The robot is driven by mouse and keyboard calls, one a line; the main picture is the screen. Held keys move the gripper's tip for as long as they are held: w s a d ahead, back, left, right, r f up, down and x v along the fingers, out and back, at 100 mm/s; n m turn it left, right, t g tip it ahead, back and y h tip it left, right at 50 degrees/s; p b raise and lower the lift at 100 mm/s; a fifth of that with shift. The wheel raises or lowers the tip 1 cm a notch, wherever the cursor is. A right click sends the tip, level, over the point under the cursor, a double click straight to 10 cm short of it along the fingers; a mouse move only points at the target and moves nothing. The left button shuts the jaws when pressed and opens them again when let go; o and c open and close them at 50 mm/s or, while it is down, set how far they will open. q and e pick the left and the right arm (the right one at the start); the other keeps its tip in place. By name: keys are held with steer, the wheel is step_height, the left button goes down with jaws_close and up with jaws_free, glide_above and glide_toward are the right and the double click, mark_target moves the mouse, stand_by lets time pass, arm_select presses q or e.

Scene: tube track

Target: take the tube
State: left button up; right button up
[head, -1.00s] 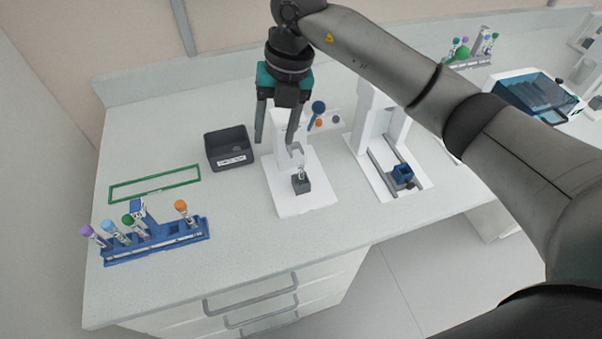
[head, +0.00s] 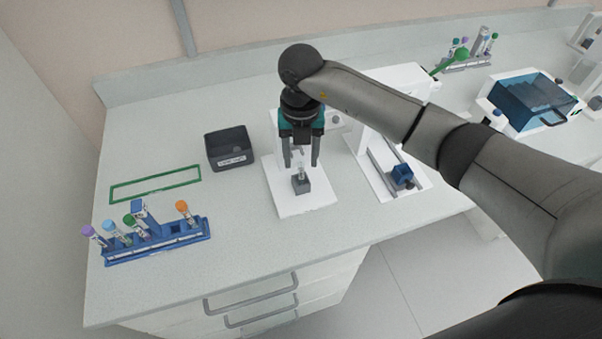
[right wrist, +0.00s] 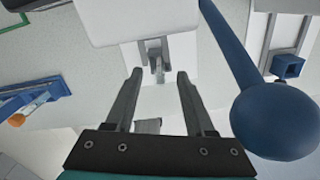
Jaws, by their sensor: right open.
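A small clear tube (head: 302,173) stands upright in a grey block (head: 301,186) on the white base of a bench device (head: 300,204). My right gripper (head: 301,164) is open and empty, with its fingers pointing down to either side of the tube's upper part. In the right wrist view my open fingers (right wrist: 160,75) show with a gap between them. A grey clamp-like part of the device (right wrist: 154,50) lies just beyond the tips. I cannot tell whether the fingers touch the tube. My left gripper is not in view.
A blue rack (head: 160,244) with several capped tubes stands at the front left. A dark box (head: 229,148) sits left of the device. A white rail unit with a blue holder (head: 402,174) is to the right. A blue knobbed lever (right wrist: 275,122) is close beside my right fingers.

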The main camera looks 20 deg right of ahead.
mark_target(301, 170)
step_height(301, 170, down, 5)
steer(key=shift+s+r, duration=0.1)
steer(key=shift+r, duration=0.1)
jaws_close()
stand_by(0.3)
